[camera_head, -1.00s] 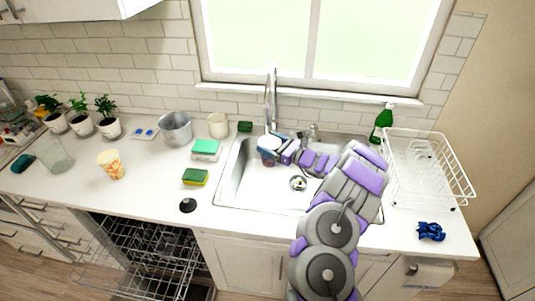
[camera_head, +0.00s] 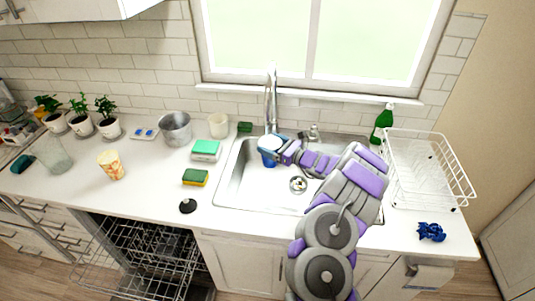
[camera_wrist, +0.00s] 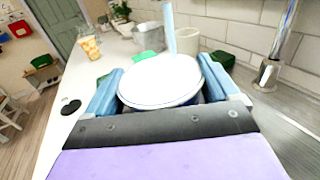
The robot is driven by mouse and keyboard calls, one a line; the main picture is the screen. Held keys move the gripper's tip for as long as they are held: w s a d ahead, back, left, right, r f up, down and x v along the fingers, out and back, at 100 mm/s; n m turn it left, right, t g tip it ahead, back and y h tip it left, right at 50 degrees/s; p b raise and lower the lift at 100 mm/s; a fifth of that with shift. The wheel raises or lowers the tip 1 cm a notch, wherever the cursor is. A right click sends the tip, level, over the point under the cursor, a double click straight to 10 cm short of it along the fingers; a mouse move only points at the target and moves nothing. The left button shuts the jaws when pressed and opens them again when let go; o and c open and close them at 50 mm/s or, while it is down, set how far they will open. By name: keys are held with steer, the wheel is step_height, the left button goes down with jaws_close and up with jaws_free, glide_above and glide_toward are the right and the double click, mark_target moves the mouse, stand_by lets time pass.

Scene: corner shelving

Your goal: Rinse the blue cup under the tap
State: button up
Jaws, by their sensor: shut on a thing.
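The blue cup (camera_head: 267,158) is at the left part of the sink, directly under the tap (camera_head: 271,95). My gripper (camera_head: 275,150) is shut on the cup and reaches it from the right. In the wrist view the cup's round white opening (camera_wrist: 160,85) faces up between the two blue fingers of my gripper (camera_wrist: 160,72). A pale blue stream of water (camera_wrist: 170,28) comes down into the cup. The cup's lower outside is hidden in the wrist view.
The sink basin (camera_head: 240,185) is otherwise clear around its drain (camera_head: 298,184). Sponges (camera_head: 195,177), a metal pot (camera_head: 175,128) and a white cup (camera_head: 218,125) stand left. A dish rack (camera_head: 440,165) and green bottle (camera_head: 383,122) stand right. The dishwasher (camera_head: 140,255) is open below.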

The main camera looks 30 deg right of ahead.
steer(key=shift+s, duration=0.1)
steer(key=s+a, duration=0.4)
steer(key=s, duration=0.2)
steer(key=shift+s, duration=0.4)
stand_by(0.5)
stand_by(0.9)
steer(key=s+a+r+p, duration=0.2)
steer(key=s+r+p, duration=0.1)
steer(key=s+r, duration=0.1)
steer(key=shift+s+a+p, duration=0.15)
steer(key=shift+a+p, duration=0.1)
steer(key=shift+p, duration=0.05)
stand_by(0.5)
stand_by(0.6)
